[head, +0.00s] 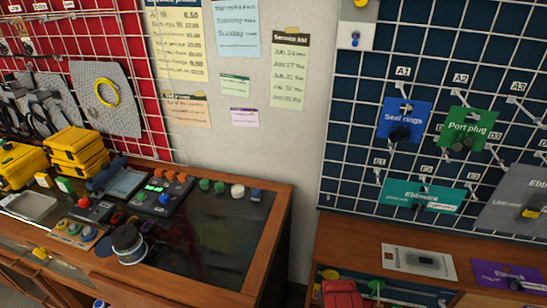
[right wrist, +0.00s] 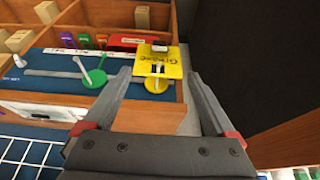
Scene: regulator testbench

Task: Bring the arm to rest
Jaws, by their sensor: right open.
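My right gripper (right wrist: 165,100) shows in the right wrist view with its two fingers spread apart and nothing between them. Below the fingertips in that view is the edge of a wooden shelf or drawer unit (right wrist: 145,118). A yellow card (right wrist: 172,62) lies just beyond the fingertips, apart from them as far as I can tell. Neither of my grippers shows in the head view, and my left gripper is in no view.
A wooden bench (head: 272,225) with a dark top holds yellow cases (head: 78,150) and small parts. A pegboard grid (head: 350,110) with hanging cards stands above a second wooden bench (head: 345,240). A dark panel (right wrist: 255,50) is right of the gripper.

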